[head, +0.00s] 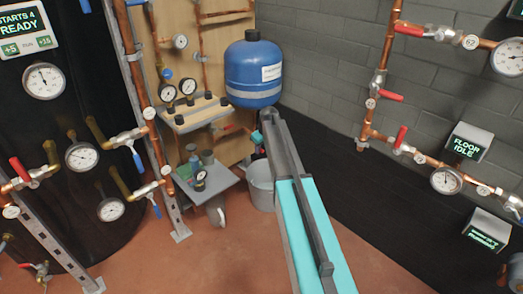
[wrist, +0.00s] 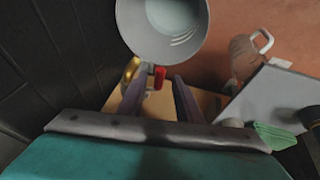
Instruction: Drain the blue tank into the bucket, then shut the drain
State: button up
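The blue tank (head: 254,70), with a white label, hangs on the wooden panel at the back. The grey bucket (head: 261,186) stands on the floor below it, partly hidden by my arm. In the wrist view the bucket (wrist: 160,38) shows from above at the top; I cannot tell whether it holds water. A brass valve (wrist: 130,71) with a red handle (wrist: 159,76) sits near the bucket's rim in that view. My gripper (wrist: 160,88) is open, its two fingers apart, with the red handle in line with the gap. I cannot tell whether the fingers touch it.
A grey table (head: 205,182) with bottles and a gauge stands left of the bucket. Copper pipes with red-handled valves (head: 392,96) line the right wall. The floor right of the bucket is clear.

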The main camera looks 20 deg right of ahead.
jog(key=shift+w+f, duration=0.2)
jog(key=shift+f, duration=0.15)
grip_shut()
